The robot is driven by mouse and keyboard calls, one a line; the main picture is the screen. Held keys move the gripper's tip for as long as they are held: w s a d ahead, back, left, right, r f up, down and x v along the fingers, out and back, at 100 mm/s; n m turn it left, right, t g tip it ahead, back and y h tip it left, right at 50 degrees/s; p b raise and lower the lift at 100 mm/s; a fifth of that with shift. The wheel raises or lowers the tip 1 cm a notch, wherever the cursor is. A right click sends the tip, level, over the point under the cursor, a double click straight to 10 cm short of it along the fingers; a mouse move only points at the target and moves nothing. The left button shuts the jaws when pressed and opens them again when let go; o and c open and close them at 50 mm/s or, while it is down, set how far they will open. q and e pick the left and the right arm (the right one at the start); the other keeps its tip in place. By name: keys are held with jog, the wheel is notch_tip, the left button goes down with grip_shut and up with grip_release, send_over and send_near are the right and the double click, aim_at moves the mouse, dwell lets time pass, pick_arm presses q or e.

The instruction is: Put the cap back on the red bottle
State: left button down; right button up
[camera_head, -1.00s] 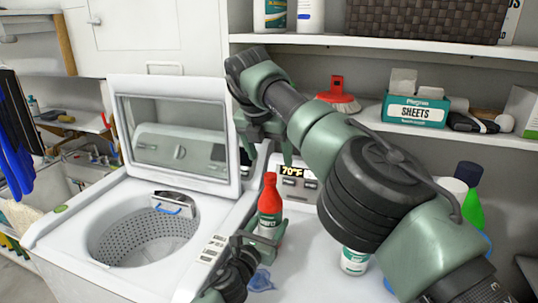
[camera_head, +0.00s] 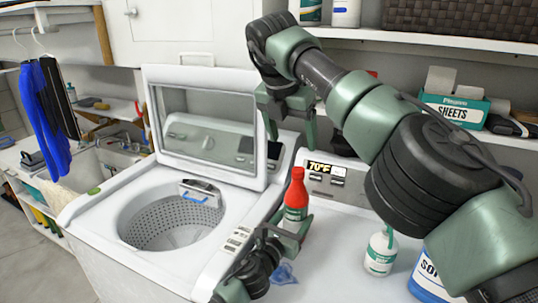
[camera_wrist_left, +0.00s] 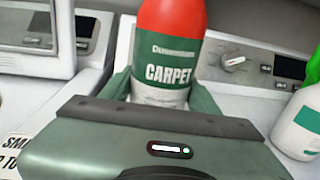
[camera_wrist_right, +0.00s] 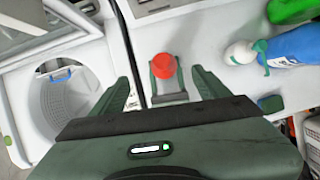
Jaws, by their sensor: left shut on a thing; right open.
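The red bottle (camera_head: 296,195) has a red upper part and a green CARPET label. It stands upright on the white machine top, and it also shows in the left wrist view (camera_wrist_left: 168,66). My left gripper (camera_head: 290,228) is shut around its lower body. My right gripper (camera_head: 290,118) is open and empty above the bottle. In the right wrist view, the bottle's round red top (camera_wrist_right: 163,66) lies between the open fingers, apart from them. I cannot tell whether this top is a cap or the bare neck. No separate cap is clearly visible.
The open washer tub (camera_head: 175,220) is left of the bottle. A small blue translucent item (camera_head: 284,273) lies near the left gripper. A white bottle (camera_head: 381,252) and a blue container (camera_head: 428,280) stand to the right. A shelf with a SHEETS box (camera_head: 453,108) is behind.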

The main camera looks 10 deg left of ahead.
aim_at(290, 224)
jog(key=s+a, duration=0.4)
jog(key=s, duration=0.5)
jog(key=shift+s, duration=0.4)
pick_arm(q)
jog(key=shift+c, duration=1.5)
grip_release()
jog(key=v, duration=0.6)
jog(key=shift+s+a+f, duration=0.1)
jog(key=shift+s+a, duration=0.1)
jog(key=shift+s, duration=0.05)
jog(key=shift+s+a, duration=0.2)
jog(key=shift+s, duration=0.4)
pick_arm(e)
jog(key=shift+f, duration=0.1)
